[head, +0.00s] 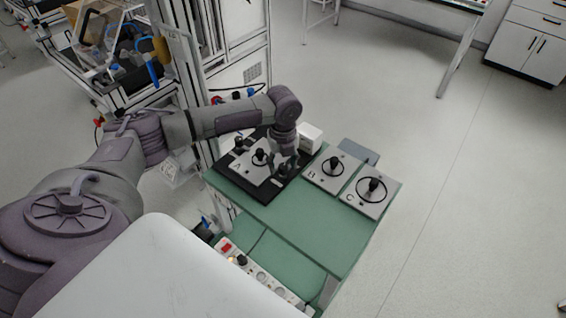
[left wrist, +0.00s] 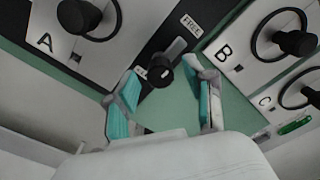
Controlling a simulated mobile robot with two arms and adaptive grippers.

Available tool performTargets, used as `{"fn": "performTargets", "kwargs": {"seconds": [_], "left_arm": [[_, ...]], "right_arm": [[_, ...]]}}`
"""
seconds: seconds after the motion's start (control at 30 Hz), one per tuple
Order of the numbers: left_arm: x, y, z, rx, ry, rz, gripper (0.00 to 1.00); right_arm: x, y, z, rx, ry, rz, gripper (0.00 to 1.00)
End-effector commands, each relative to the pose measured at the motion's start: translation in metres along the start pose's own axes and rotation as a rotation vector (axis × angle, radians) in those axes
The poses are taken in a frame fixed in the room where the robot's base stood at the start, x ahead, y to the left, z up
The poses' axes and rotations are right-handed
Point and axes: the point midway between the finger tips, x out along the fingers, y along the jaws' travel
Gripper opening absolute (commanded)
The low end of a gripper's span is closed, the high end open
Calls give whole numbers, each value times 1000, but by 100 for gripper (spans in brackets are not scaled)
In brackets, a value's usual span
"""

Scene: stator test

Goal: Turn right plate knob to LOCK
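The right plate knob (left wrist: 162,70) shows in the left wrist view as a black knob with a grey bar, on the black base beside plate A (left wrist: 70,45). A FREE label (left wrist: 192,24) lies beyond it. A second label (left wrist: 139,72) is partly hidden by a finger and I cannot read it fully. My left gripper (left wrist: 168,84) is open, its teal-padded fingers on either side of the knob; I cannot tell whether they touch it. In the head view my left gripper (head: 284,160) is over the right side of the black base (head: 291,187). My right gripper is not in view.
Plate B (head: 318,182) and plate C (head: 365,205), each with an upright black knob, lie just right on the green table (head: 330,235). A white box (head: 310,136) stands behind the gripper. A panel with a red switch (head: 226,247) is at the front. The table's front middle is clear.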

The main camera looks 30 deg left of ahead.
Motion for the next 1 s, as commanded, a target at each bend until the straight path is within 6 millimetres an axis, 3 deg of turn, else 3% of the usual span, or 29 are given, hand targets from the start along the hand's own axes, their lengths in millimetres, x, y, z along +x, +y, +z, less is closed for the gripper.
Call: {"fn": "performTargets", "kwargs": {"seconds": [0.03,0.3,0.33,0.67,1.0], "left_arm": [[0,0,0,0,0,0,47],[0,0,0,0,0,0,2],[0,0,0,0,0,0,0],[-2,0,-1,-43,2,1,0],[-6,0,-1,-272,4,2,0]], "right_arm": [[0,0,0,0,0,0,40],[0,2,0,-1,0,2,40],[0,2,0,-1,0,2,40],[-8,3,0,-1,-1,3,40],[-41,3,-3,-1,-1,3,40]]}}
